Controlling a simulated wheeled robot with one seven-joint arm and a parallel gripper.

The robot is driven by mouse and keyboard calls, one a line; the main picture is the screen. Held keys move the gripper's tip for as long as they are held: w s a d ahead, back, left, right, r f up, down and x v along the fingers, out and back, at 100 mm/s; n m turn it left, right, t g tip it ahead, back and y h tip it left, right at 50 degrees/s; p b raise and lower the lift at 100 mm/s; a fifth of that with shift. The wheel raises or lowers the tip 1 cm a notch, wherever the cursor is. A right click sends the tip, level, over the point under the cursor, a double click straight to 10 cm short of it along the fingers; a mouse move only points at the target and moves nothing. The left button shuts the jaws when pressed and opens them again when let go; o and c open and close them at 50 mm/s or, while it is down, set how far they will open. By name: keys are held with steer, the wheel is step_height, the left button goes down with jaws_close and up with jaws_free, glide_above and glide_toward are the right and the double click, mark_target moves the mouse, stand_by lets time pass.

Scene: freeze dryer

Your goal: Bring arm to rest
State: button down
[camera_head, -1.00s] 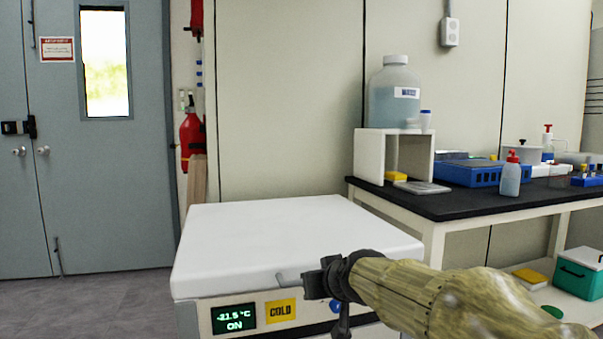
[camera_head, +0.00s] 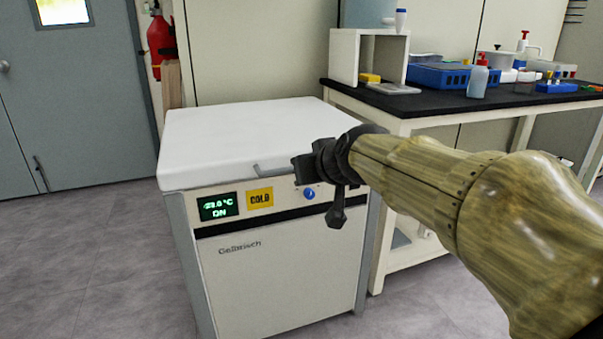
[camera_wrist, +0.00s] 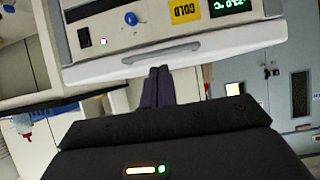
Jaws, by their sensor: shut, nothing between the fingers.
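My arm, with a wood-patterned cover, reaches in from the right in the head view. My gripper (camera_head: 298,172) is in front of the freezer's lid edge, near its right front. In the wrist view, where the scene appears upside down, the two dark fingers (camera_wrist: 159,72) are together and empty. They point toward the grey lid handle (camera_wrist: 160,52); a gap shows between them. The handle (camera_head: 275,168) is partly hidden behind my gripper in the head view. The freezer (camera_head: 285,270) is white and grey, with its lid (camera_head: 245,130) down.
Grey floor (camera_head: 90,270) is clear at the left.

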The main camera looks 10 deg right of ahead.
steer(key=shift+s+d, duration=0.15)
steer(key=shift+s, duration=0.6)
steer(key=shift+p, duration=0.35)
steer(key=s+d+f+m+g+h+p, duration=0.15)
steer(key=s+f+g+p, duration=0.3)
steer(key=s+p, duration=0.55)
steer(key=s+d+f+m+g+h+p, duration=0.1)
steer(key=s+d+f+g+p, duration=0.3)
steer(key=s+p, duration=0.55)
step_height(320, 180, up, 37)
steer(key=w+a+p, duration=0.1)
steer(key=w+p, duration=0.1)
steer(key=p, duration=3.7)
steer(key=shift+w+r, duration=0.15)
steer(key=shift+w, duration=0.2)
